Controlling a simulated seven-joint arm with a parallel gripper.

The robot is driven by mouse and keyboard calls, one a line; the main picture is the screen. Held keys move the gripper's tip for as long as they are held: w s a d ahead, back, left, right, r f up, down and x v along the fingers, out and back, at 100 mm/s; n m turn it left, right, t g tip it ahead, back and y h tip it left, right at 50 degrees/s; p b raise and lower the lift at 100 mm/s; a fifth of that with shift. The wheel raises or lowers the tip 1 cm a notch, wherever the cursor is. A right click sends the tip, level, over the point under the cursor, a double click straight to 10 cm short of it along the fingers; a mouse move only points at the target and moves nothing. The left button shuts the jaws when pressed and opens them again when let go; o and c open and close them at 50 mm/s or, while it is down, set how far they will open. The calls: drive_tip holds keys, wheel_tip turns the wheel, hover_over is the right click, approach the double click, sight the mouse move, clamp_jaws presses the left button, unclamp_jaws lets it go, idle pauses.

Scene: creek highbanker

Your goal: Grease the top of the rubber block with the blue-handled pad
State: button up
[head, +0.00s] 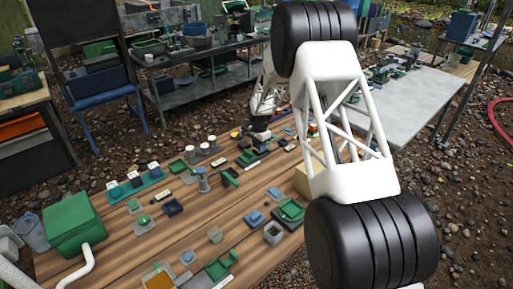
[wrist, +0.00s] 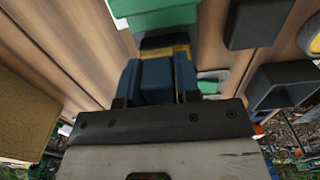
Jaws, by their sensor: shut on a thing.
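My gripper (head: 258,140) is low over the far part of the wooden table, largely hidden among small parts in the head view. In the wrist view my gripper (wrist: 155,95) is shut on a blue handle (wrist: 153,82). A yellow strip (wrist: 168,52) and a dark part show just beyond the handle; I cannot tell whether they belong to the pad. Dark block-like things (wrist: 257,22) lie to the right in the wrist view. I cannot tell which thing is the rubber block, nor whether the pad touches anything.
The wooden table (head: 120,245) is crowded with small parts. A green box (head: 72,222) stands at its left, and a shallow tray with yellow contents (head: 160,277) is at the front. A tan block (head: 302,182) stands near the right edge. A green thing (wrist: 155,12) lies beyond my gripper.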

drive_tip(key=shift+w+d, duration=0.3)
drive_tip(key=shift+d, duration=0.05)
drive_tip(key=shift+w+d+r, duration=0.15)
drive_tip(key=shift+w+r, duration=0.05)
drive_tip(key=shift+w, duration=0.05)
drive_tip(key=shift+s+r, duration=0.1)
drive_tip(key=shift+r, duration=3.75)
drive_tip(key=shift+w+a, duration=0.75)
drive_tip(key=shift+a, duration=0.1)
drive_tip(key=shift+f, duration=0.1)
